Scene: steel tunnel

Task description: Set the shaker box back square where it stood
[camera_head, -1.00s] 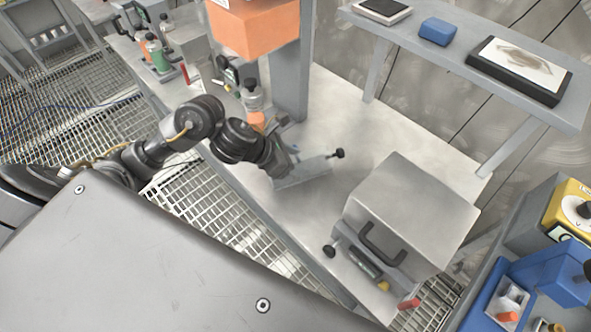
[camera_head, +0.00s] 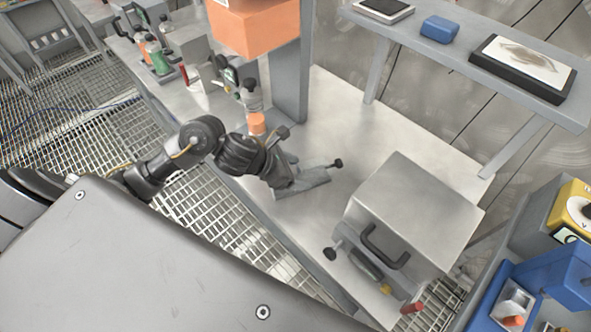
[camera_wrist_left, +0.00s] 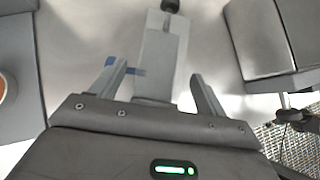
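The shaker box appears to be the grey metal box (camera_head: 420,205) with a black handle on its front, at the right of the steel bench in the head view. Its corner shows at the upper right of the left wrist view (camera_wrist_left: 258,40). My left gripper (camera_head: 287,178) is over the bench, to the left of the box and apart from it. In the left wrist view its two fingers (camera_wrist_left: 160,80) are spread. A flat grey piece (camera_wrist_left: 163,50) with a black knob lies between or beyond them, with gaps at both sides. My right gripper is not in view.
A grey post (camera_head: 291,85) with an orange block (camera_head: 255,30) stands behind the gripper. A bottle with an orange label (camera_head: 256,122) stands near the arm. A shelf (camera_head: 455,62) overhangs the bench's back. A black knob (camera_head: 331,254) and a red-handled item (camera_head: 411,307) are by the box.

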